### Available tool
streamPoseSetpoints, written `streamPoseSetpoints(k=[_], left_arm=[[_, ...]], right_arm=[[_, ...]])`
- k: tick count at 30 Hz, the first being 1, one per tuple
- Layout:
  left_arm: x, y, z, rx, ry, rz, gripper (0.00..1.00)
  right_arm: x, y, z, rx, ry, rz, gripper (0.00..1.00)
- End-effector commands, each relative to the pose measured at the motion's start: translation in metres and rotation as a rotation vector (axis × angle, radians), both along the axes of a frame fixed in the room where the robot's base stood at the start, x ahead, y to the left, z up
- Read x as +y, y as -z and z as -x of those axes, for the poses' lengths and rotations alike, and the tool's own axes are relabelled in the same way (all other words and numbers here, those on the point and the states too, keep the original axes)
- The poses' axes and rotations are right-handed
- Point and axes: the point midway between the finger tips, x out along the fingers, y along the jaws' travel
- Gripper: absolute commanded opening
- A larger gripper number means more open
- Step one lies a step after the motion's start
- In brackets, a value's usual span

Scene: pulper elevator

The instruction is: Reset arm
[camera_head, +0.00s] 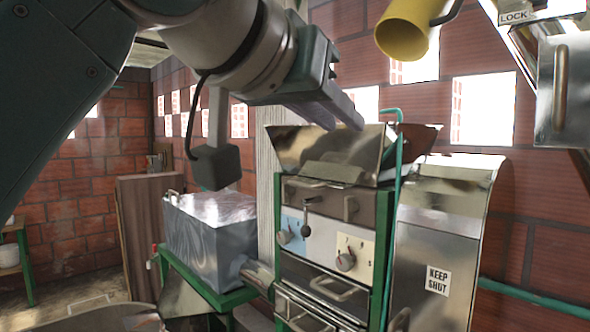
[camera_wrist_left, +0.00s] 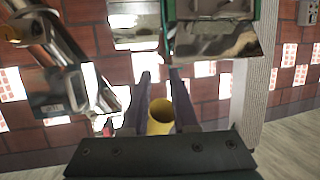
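My left arm enters the head view from the upper left. Its gripper (camera_head: 340,112) is above the metal hopper (camera_head: 325,150) of the machine. In the left wrist view, the two fingers of my left gripper (camera_wrist_left: 162,100) stand apart with a gap between them. A yellow pipe (camera_wrist_left: 160,118) shows through that gap. In the head view this yellow pipe (camera_head: 408,28) hangs at the upper right, apart from the gripper. I see nothing held in the left gripper. My right gripper is in neither view.
The machine's panel (camera_head: 325,245) with knobs is below the gripper. A curved metal cover (camera_head: 450,225) marked "KEEP SHUT" stands to its right. A grey bin (camera_head: 210,240) sits on a green stand at left. A metal housing (camera_head: 565,90) hangs at upper right.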

Motion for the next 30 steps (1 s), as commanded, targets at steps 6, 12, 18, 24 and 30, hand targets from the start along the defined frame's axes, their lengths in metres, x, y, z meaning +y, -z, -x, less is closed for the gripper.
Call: streamPoseSetpoints(k=[6,12,18,24,30], left_arm=[[0.073,0.148,0.053,0.302,-0.148,-0.056,0.27],[0.144,0.253,0.149,0.576,-0.286,-0.178,0.27],[0.2,0.302,0.248,0.792,-0.379,-0.321,0.27],[0.223,0.312,0.293,0.881,-0.412,-0.392,0.27],[0.225,0.313,0.296,0.888,-0.414,-0.399,0.27]], right_arm=[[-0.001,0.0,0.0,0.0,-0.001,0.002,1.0],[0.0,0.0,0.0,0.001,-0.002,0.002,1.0],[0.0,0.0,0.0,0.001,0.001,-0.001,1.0],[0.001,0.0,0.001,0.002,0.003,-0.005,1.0],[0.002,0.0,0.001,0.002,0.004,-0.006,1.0]])
